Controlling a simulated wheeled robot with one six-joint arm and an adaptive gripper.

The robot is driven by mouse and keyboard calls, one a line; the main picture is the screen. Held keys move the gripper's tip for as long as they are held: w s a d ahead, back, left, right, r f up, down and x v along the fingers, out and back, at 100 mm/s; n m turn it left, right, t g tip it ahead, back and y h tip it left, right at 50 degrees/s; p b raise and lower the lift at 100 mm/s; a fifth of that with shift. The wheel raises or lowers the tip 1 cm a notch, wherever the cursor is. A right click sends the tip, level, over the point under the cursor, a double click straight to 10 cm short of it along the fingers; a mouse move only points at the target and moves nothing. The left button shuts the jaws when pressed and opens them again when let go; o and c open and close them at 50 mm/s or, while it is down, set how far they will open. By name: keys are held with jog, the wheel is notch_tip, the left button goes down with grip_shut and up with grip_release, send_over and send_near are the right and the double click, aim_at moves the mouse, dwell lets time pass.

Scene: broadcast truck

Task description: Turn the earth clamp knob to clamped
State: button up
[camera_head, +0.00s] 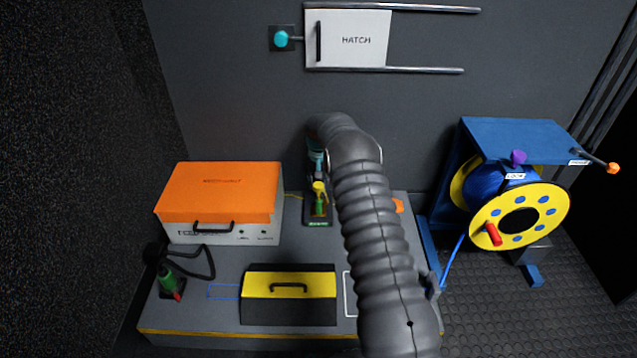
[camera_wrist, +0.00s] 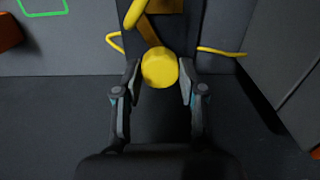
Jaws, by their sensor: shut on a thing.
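The earth clamp knob is a round yellow knob (camera_wrist: 160,66) between my fingertips in the wrist view. In the head view the yellow part (camera_head: 320,187) shows on a small dark stand (camera_head: 318,223) with a green label, against the back of the bench. My gripper (camera_wrist: 160,78) is shut on the knob, one finger on each side. In the head view my gripper (camera_head: 316,172) is partly hidden behind my arm. I cannot read any clamped mark or tell the knob's turn.
An orange-topped case (camera_head: 218,190) stands left of the clamp. A black and yellow toolbox (camera_head: 290,285) sits in front. A blue cable reel (camera_head: 515,220) stands to the right. A hatch (camera_head: 345,40) is on the wall above. Yellow cable (camera_wrist: 222,51) runs beside the clamp.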

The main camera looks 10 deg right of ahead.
aim_at(319, 184)
jog(key=shift+m, duration=2.2)
jog(key=o, duration=1.1)
jog(key=shift+o, duration=0.2)
jog(key=shift+r, duration=0.1)
notch_tip(319, 184, up, 12)
